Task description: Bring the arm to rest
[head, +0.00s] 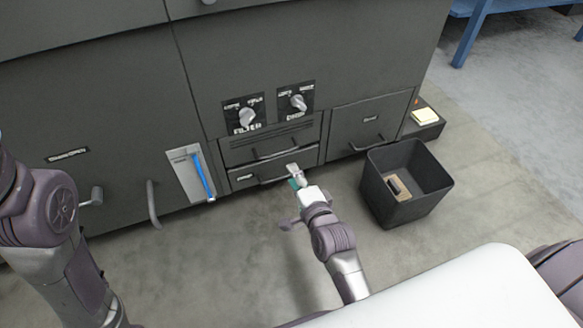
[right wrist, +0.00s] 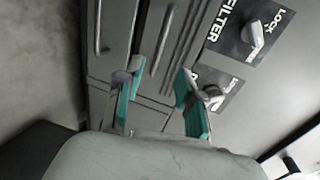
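My right gripper (head: 296,178) is in front of the low drawers of the grey machine. In the right wrist view its two teal-padded fingers (right wrist: 158,103) stand apart with nothing held between them. In the head view its tip overlaps the right end of the lower drawer handle (head: 262,182); I cannot tell whether it touches. The upper drawer handle (head: 273,154) is just above. My left arm (head: 38,210) comes in at the left edge, and its gripper is out of view.
A dark open bin (head: 425,207) with a small brown item inside stands right of my right arm. A FILTER knob (head: 246,117) and a second knob (head: 298,103) are above the drawers. A yellow pad (head: 424,116) lies on a dark box.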

